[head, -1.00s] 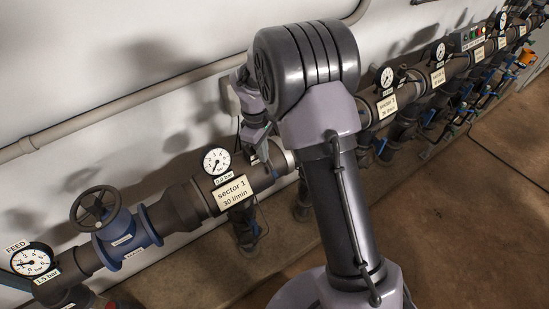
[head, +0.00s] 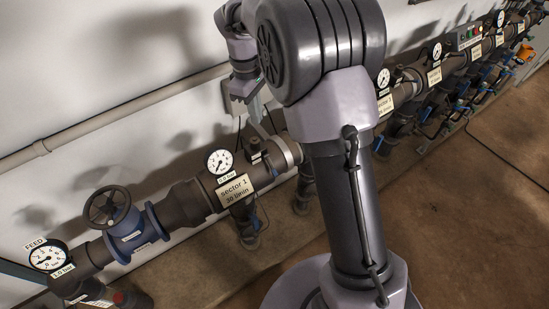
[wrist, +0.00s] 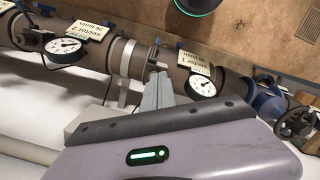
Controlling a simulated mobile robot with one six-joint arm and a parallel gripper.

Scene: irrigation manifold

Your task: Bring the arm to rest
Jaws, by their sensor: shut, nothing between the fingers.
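My arm is raised in front of the pipe in the head view, its large dark joint hiding part of the manifold behind. My gripper (head: 266,128) points down just above the pipe by the sector 1 gauge (head: 219,161); whether it touches anything there cannot be told. In the wrist view my gripper (wrist: 157,82) is shut and empty, its fingers together over the pipe between the sector 2 and sector 1 gauges. The sector 1 label (head: 234,189) hangs on the pipe below its gauge.
A blue valve with a dark handwheel (head: 107,207) and the FEED gauge (head: 47,257) are at the lower left. More gauges and blue-handled branches (head: 427,116) run to the upper right. A grey conduit (head: 95,121) crosses the wall.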

